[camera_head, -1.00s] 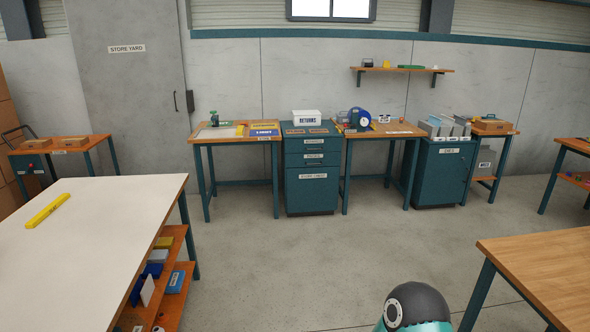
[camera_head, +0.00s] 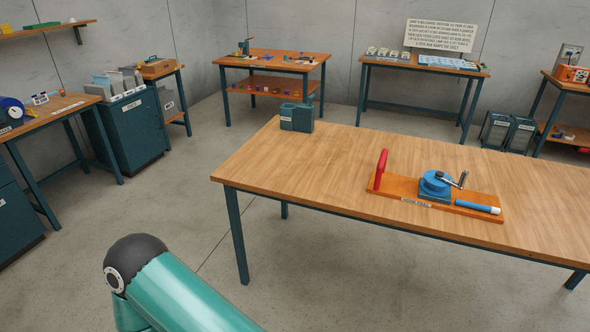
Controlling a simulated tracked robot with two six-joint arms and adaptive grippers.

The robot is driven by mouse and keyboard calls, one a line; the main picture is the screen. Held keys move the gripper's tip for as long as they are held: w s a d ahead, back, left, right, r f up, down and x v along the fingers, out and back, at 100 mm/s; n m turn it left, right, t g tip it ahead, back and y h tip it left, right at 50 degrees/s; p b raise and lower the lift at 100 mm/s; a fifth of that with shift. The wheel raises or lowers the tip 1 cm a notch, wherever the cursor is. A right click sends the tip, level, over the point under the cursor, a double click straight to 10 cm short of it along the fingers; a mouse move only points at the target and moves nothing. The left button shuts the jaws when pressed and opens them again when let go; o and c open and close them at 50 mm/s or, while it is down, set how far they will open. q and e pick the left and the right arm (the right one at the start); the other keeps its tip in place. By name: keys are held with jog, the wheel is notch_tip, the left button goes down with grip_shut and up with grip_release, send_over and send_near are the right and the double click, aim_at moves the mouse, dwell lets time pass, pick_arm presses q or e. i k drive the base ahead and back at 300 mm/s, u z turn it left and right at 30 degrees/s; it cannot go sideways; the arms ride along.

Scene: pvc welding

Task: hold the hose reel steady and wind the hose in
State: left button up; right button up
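The hose reel (camera_head: 434,186) is a blue drum on a blue base with a dark crank handle (camera_head: 456,181) on its right. It is mounted on an orange board (camera_head: 411,194) with a label on its front edge, on the wooden table. A blue hose piece with a white end (camera_head: 478,207) lies at the board's right end. How it joins the drum is not clear. A teal and black link of my own arm shows at the bottom left. Neither gripper is in view.
The wooden table (camera_head: 300,179) is mostly bare around the board. A teal box (camera_head: 297,117) stands at its far left corner. Benches and a teal cabinet (camera_head: 131,134) line the walls. Grey floor is open left of the table.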

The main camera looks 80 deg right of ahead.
aim_at(437, 183)
jog(key=u, duration=1.85)
jog(key=i, duration=0.1)
jog(key=z, duration=3.1)
jog(key=i, duration=0.2)
jog(key=z, duration=2.4)
jog(key=i, duration=1.7)
jog(key=u, duration=0.3)
